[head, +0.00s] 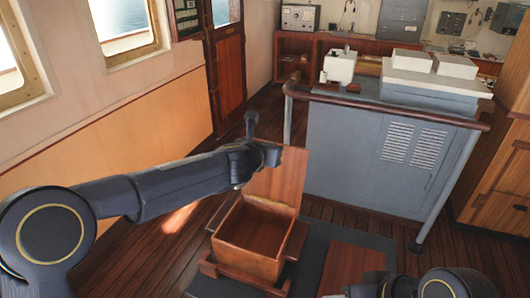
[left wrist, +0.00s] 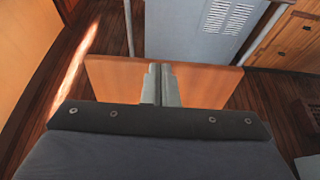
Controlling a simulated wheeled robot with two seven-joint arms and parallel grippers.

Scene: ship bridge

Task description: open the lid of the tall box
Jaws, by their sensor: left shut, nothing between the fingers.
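My left gripper (head: 268,156) is at the upper left part of the lid. In the left wrist view the left gripper's fingers (left wrist: 160,70) are together with nothing between them, in front of the lid's orange-brown face (left wrist: 205,82). I cannot tell whether they touch it. Part of my right arm shows at the bottom right; its fingers are out of view.
A grey console (head: 372,150) with a wooden rail (head: 385,112) stands behind the lid. Wooden floor (head: 130,262) is clear at the left.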

